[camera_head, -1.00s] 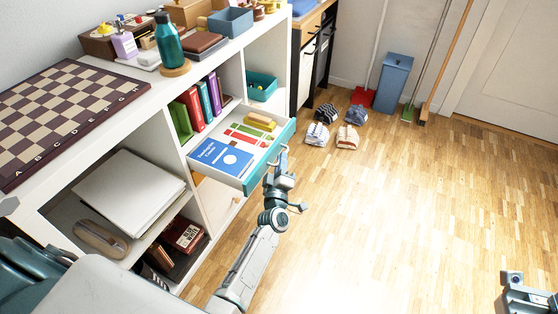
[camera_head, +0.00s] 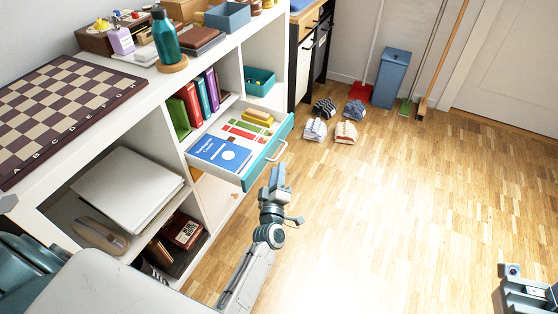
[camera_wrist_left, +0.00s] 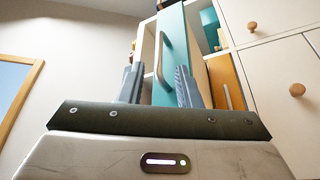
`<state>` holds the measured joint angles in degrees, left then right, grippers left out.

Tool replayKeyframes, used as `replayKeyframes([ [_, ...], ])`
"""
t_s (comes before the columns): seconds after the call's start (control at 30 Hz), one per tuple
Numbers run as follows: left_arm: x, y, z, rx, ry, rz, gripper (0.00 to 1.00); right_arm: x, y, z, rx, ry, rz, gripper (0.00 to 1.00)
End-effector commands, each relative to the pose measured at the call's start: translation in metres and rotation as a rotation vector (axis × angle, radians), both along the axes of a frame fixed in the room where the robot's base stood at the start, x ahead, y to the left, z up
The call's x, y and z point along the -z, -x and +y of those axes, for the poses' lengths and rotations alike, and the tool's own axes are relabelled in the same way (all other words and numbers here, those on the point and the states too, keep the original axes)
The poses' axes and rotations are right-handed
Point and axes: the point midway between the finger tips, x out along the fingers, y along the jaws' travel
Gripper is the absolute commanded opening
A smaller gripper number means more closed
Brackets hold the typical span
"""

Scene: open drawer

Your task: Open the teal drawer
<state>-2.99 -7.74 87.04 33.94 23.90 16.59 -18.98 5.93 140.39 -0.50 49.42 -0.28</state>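The teal drawer (camera_head: 262,163) stands pulled out of the white shelf unit, with a blue book and other flat items inside. Its pale bar handle (camera_head: 279,151) is on the teal front; the handle also shows in the left wrist view (camera_wrist_left: 166,55). My left gripper (camera_head: 278,175) is just in front of the drawer front, apart from the handle. My right gripper (camera_head: 520,282) is partly in view at the lower right, away from the drawer.
The shelf unit's top holds a chessboard (camera_head: 65,110), a teal bottle (camera_head: 165,38) and boxes. Upright books (camera_head: 190,105) and a teal bin (camera_head: 259,82) sit in compartments. Slippers (camera_head: 345,132) and a blue waste bin (camera_head: 390,78) stand farther back. Wooden floor right of the drawer is clear.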

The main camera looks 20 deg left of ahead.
Motion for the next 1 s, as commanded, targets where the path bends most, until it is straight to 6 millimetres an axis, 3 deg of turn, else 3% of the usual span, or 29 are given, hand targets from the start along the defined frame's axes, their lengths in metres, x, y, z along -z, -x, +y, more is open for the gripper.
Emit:
replayKeyframes([
  [0.1, 0.006, 0.023, -0.006, 0.0, 0.002, 0.003, 0.31, 0.0, 0.0, 0.0, 0.0, 0.001, 0.002, 0.0],
  [0.33, 0.01, 0.046, -0.013, -0.001, 0.0, 0.001, 0.31, 0.001, 0.0, 0.0, -0.001, 0.002, 0.005, 0.0],
  [0.9, 0.011, 0.049, -0.014, 0.0, 0.0, 0.0, 0.31, 0.002, 0.0, 0.0, -0.001, 0.004, 0.009, 0.0],
  [1.0, 0.012, 0.05, -0.015, 0.01, -0.013, 0.024, 0.31, 0.004, -0.012, 0.0, 0.003, 0.006, 0.051, 0.0],
])
